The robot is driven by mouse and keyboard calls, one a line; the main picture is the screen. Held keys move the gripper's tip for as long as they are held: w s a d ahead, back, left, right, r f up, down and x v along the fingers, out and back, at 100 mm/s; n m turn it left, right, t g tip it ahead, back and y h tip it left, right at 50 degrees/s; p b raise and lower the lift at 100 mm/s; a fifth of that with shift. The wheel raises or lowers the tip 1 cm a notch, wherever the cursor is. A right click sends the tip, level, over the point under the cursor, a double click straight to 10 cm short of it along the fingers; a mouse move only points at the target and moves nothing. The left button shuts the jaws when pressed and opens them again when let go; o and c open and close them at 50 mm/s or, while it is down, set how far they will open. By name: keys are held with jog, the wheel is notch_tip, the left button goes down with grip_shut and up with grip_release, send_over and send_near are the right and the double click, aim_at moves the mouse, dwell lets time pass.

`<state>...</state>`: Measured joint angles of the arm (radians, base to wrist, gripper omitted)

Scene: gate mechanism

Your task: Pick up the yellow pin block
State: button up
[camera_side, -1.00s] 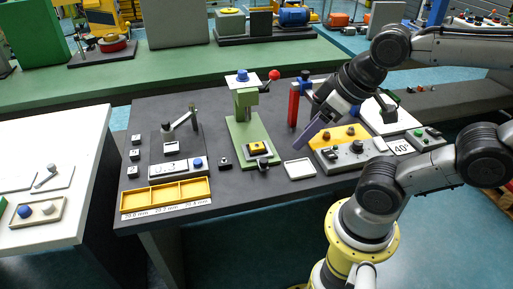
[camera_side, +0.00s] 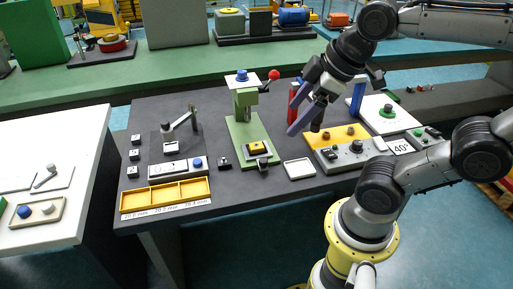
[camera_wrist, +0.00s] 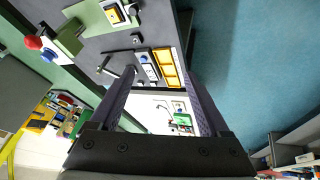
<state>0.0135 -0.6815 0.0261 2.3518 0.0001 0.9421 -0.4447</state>
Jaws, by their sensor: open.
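A small yellow block with a dark frame (camera_side: 257,147), seemingly the yellow pin block, sits on the base of the green press (camera_side: 240,130). It also shows at the top of the wrist view (camera_wrist: 114,13). No pin can be made out on it. My gripper (camera_side: 292,119) is open and empty, with two purple fingers spread apart. It hangs above the table to the right of the press, clear of the block. In the wrist view my gripper (camera_wrist: 160,72) points past the block toward the yellow tray and the white table.
A red post (camera_side: 293,103) stands just behind my fingers. The press has a red-knobbed lever (camera_side: 273,75). A yellow and grey control panel (camera_side: 345,148) lies to the right, a white tray (camera_side: 299,169) in front. A yellow three-compartment tray (camera_side: 165,195) is at the front left.

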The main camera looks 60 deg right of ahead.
jog(key=w+d+r+n+g, duration=0.1)
jog(key=w+d+r+n, duration=0.15)
jog(key=w, duration=0.55)
jog(key=n+g, duration=0.2)
jog(key=g, duration=0.3)
send_over(256, 145)
jog(key=shift+m, duration=0.25)
notch_tip(256, 145, down, 22)
jog(key=shift+w+d+f, duration=0.1)
jog(key=shift+d+f, duration=0.05)
jog(key=shift+f, duration=2.85)
jog(key=shift+c, duration=0.3)
grip_shut()
